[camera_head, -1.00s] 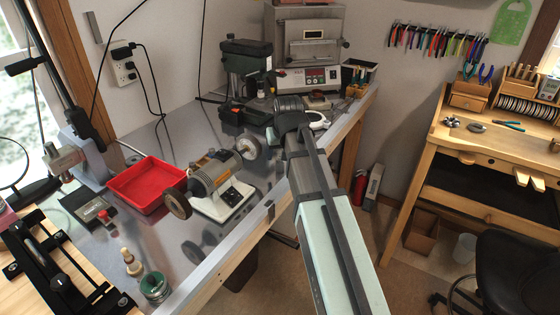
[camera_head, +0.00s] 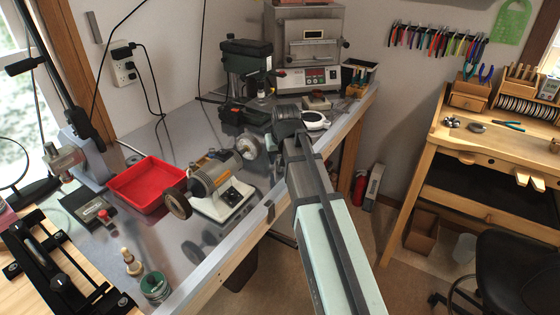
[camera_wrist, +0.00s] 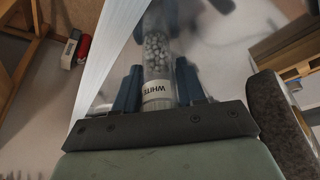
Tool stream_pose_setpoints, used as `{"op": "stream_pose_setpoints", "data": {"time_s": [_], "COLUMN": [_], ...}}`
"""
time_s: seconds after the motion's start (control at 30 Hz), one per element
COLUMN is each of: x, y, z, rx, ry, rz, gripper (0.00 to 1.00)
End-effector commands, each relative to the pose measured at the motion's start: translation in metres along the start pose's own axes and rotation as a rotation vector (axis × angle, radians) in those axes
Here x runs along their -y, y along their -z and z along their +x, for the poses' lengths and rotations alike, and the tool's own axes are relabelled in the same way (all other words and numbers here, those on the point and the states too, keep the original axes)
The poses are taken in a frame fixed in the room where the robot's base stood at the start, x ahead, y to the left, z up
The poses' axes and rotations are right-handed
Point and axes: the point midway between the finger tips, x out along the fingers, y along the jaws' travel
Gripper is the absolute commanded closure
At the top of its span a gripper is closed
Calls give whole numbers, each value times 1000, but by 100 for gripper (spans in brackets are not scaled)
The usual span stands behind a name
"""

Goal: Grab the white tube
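The white tube (camera_wrist: 156,62) shows in the wrist view as a clear tube filled with whitish-grey beads. Its near end has a white band with dark lettering that begins "WHITE". My gripper (camera_wrist: 158,88) has one dark blue finger on each side of this near end. The fingers are close to the tube's sides; whether they press on it is not clear. The tube's far end runs out of the top of the wrist view. In the head view my arm reaches to the bench's right edge, and its own links hide the fingers and the tube.
A green drill press (camera_head: 247,70) and a grey kiln (camera_head: 308,50) stand behind. A white ring-shaped object (camera_head: 315,120) lies close to my wrist. Bare metal bench shows around the grinder.

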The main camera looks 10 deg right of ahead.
Motion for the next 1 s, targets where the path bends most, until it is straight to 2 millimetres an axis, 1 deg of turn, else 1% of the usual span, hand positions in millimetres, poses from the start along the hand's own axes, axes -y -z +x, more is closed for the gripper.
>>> {"op": "stream_pose_setpoints", "data": {"time_s": [0.03, 0.1, 0.13, 0.57, 0.67, 0.77, 1.0], "x": [0, 0, 0, 0, 0, 0, 0], "y": [0, 0, 0, 1, 5, 10, 25], "z": [0, 0, 0, -2, -9, -20, -56], "rx": [0, 0, 0, -1, -2, -3, -3], "ry": [0, 0, 0, 0, 0, 0, 0], "rz": [0, 0, 0, 0, 0, 0, 0], "gripper": [83, 90, 91, 92, 92, 92, 92]}}
